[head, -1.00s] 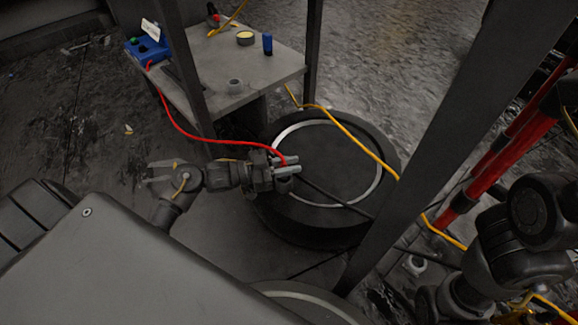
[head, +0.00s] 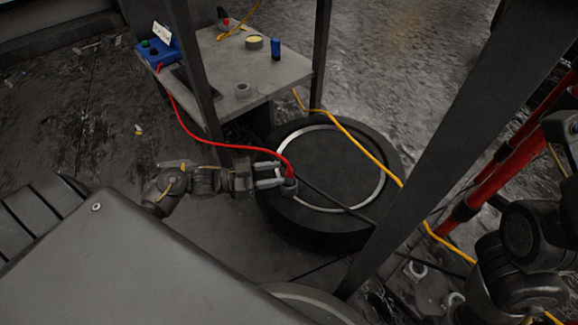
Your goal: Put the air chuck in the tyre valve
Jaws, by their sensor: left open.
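The tyre (head: 335,165) lies flat on the floor in the middle of the head view, with a pale ring on its top. The red air chuck (head: 289,172), at the end of the red hose (head: 208,139), stands upright at the tyre's left side, in or on a grey collar (head: 289,187). The valve itself cannot be made out. My left gripper (head: 277,174) is open just left of the chuck, its two fingers pointing right towards it and apparently clear of it. My right arm is at the right edge; its gripper is not seen.
A grey workbench (head: 285,68) with a blue box (head: 156,52), a yellow-topped tin (head: 254,42) and a blue bottle (head: 275,49) stands behind. A dark post (head: 450,150) slants across the right. A yellow hose (head: 350,133) and a dark rod (head: 325,193) cross the tyre.

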